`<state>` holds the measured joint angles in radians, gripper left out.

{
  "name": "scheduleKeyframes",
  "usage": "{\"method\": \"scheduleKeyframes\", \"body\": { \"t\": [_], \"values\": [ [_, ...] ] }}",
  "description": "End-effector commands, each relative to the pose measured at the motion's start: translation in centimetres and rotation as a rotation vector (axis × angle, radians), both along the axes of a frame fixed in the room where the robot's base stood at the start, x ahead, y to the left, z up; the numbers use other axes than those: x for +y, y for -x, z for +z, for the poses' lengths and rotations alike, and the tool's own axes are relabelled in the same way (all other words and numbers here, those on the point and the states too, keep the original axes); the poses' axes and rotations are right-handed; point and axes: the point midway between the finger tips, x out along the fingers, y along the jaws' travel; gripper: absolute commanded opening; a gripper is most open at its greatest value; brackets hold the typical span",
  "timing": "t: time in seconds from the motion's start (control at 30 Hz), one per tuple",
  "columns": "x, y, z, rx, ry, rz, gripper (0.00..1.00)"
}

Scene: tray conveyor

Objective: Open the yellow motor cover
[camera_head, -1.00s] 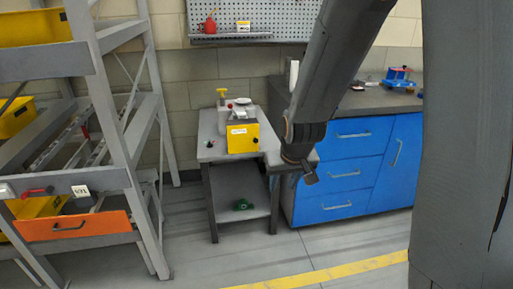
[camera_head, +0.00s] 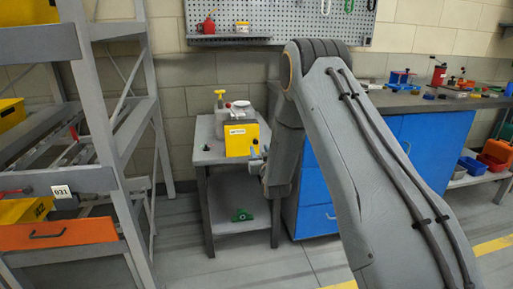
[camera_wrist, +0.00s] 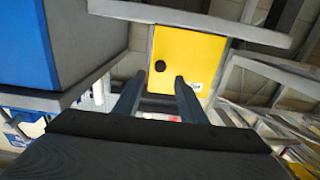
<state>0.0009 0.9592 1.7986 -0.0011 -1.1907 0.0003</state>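The yellow motor cover (camera_head: 241,139) is an upright square panel on the front of a machine on a small grey table. A white label shows on it. In the wrist view the yellow cover (camera_wrist: 190,55) is ahead of my fingers, with a round black knob (camera_wrist: 160,66) on its face and its label low on the right. My gripper (camera_wrist: 157,84) is open and empty, its two fingers apart and pointing at the cover. In the head view my gripper (camera_head: 257,158) is close to the cover's lower right; whether it touches cannot be told.
The grey table (camera_head: 213,155) has a lower shelf with a green part (camera_head: 242,214). A blue cabinet (camera_head: 437,145) with a cluttered worktop stands at the right. A grey rack (camera_head: 100,110) with yellow bins and an orange drawer (camera_head: 58,234) stands at the left.

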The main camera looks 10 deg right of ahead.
Motion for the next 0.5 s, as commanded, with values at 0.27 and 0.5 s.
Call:
{"method": "scheduleKeyframes", "body": {
  "t": [0.27, 0.5],
  "values": [
    [0.0, -4.3, -0.1, 0.001, 0.0, 0.0, 0.37],
    [0.0, -6.1, 0.0, 0.003, 0.0, 0.0, 0.37]
  ]
}}
